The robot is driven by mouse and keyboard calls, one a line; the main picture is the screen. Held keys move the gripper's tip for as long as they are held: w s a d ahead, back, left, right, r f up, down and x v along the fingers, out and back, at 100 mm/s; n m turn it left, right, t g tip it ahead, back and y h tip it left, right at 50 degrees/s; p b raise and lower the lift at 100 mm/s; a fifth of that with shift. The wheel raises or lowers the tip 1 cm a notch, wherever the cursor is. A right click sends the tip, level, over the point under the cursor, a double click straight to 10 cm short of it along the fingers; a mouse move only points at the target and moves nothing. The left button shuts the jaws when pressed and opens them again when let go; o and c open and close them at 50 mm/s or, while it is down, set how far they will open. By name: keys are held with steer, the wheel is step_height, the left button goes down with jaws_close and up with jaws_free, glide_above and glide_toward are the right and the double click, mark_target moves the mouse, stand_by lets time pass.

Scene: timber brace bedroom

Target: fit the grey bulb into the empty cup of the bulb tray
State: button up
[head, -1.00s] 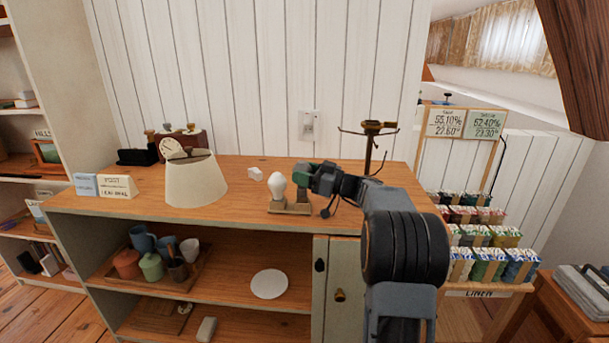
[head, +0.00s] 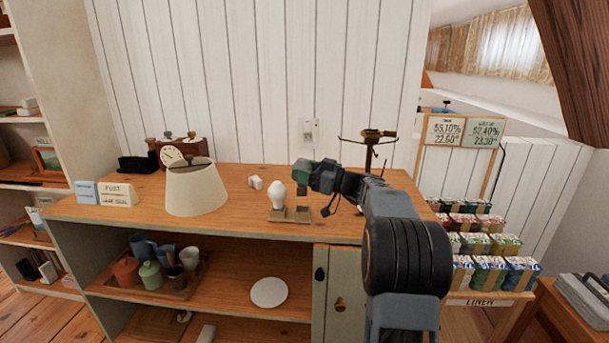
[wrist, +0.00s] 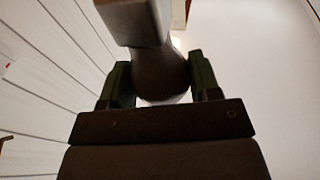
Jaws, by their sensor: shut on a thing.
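The bulb tray (head: 292,219) lies on the wooden cabinet top, left of my arm. A white bulb (head: 277,194) stands upright in its left cup. The right side of the tray carries no bulb. My gripper (head: 301,172) is above that right side, with its green fingers shut on the grey bulb. In the wrist view the grey bulb (wrist: 162,72) shows as a dark rounded body between the fingers, with a blocky end towards the top. In the head view only a small dark part shows under the gripper, with a gap above the tray.
A cream lampshade (head: 196,190) stands to the left on the cabinet top (head: 240,228). A dark brass stand (head: 371,148) rises behind my arm. The wood in front of the tray is clear.

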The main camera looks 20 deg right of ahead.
steer(key=shift+r, duration=0.95)
steer(key=shift+r+b, duration=0.1)
steer(key=shift+b, duration=1.55)
stand_by(1.6)
steer(key=shift+f+b, duration=2.85)
steer(key=shift+b, duration=0.6)
steer(key=o, duration=1.1)
steer(key=shift+f, duration=0.1)
steer(key=shift+d, duration=0.1)
